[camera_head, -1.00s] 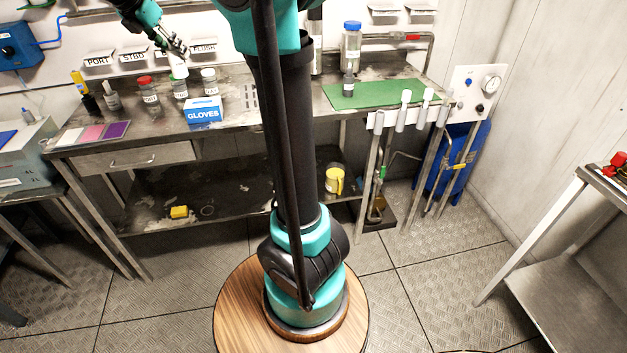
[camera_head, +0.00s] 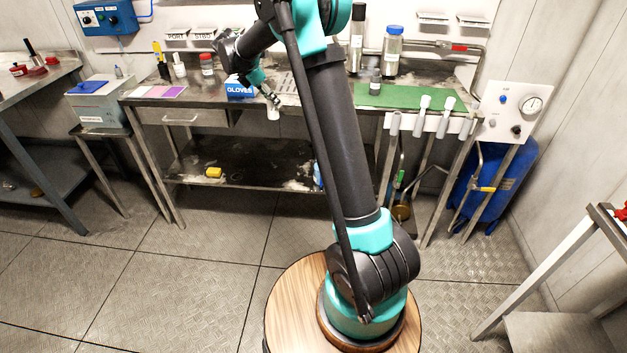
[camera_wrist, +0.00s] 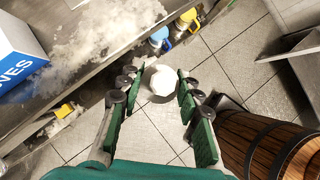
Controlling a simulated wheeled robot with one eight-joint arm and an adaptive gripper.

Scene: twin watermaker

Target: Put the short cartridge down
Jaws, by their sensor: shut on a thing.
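My gripper (camera_head: 275,103) is at the front edge of the workbench, in the middle of the head view. It is shut on a short white cartridge (camera_head: 273,114), which hangs below the fingertips. In the wrist view the cartridge's rounded white end (camera_wrist: 162,81) shows between the two green-padded fingers of my gripper (camera_wrist: 157,88). There the floor lies behind the cartridge, and the bench edge passes to its left. The cartridge's upper part is hidden by the fingers in the head view.
The blue-and-white gloves box (camera_head: 240,89) stands left of my gripper on the workbench (camera_head: 330,95). White-handled items (camera_head: 424,104) hang at the front right edge.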

